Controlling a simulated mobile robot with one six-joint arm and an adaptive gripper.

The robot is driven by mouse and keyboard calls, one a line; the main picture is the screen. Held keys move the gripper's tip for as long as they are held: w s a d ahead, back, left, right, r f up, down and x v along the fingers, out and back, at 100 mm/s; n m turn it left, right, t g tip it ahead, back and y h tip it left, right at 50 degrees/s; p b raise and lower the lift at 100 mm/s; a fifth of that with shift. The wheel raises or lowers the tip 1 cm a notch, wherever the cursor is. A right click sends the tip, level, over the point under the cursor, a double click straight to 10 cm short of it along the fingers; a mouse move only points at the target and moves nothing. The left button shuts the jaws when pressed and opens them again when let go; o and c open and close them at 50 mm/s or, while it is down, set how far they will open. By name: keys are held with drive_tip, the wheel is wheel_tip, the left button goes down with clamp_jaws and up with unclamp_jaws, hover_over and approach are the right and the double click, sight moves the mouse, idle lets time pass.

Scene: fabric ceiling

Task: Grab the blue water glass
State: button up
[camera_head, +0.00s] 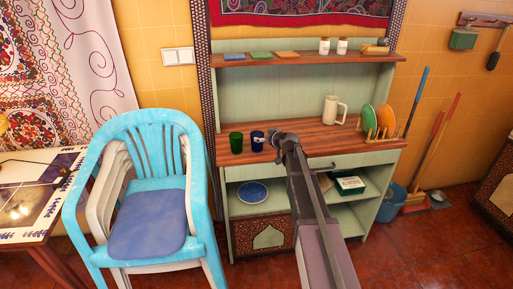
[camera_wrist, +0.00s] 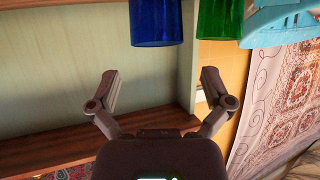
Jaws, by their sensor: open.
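The blue water glass (camera_head: 257,141) stands on the wooden counter of the green cabinet in the head view, just left of my gripper (camera_head: 279,139). In the wrist view the blue glass (camera_wrist: 156,22) shows at the top, cut off by the frame edge, beyond the fingertips. A green glass (camera_head: 236,142) stands close to its left on the counter. The green glass (camera_wrist: 219,18) also shows in the wrist view, right of the blue one. My gripper (camera_wrist: 160,88) has its fingers spread wide with nothing between them.
The wooden counter (camera_head: 318,151) also holds a cream mug (camera_head: 335,109) and a rack with plates (camera_head: 377,121) to the right. A shelf (camera_head: 300,59) runs above. Stacked chairs (camera_head: 145,190) stand at the left. The counter between gripper and mug is clear.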

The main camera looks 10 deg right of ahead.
sight(254, 135)
drive_tip(key=shift+b+x, duration=0.3)
drive_tip(key=shift+x, duration=0.85)
drive_tip(key=b+x, duration=0.1)
drive_tip(key=x, duration=0.1)
drive_tip(key=b+x, duration=0.1)
drive_tip(key=x, duration=0.1)
drive_tip(key=shift+d+f, duration=0.15)
drive_tip(key=shift+f, duration=0.15)
drive_tip(key=shift+w+a+f, duration=0.15)
drive_tip(key=shift+w+a, duration=0.05)
drive_tip(key=shift+w, duration=0.3)
drive_tip(key=c, duration=1)
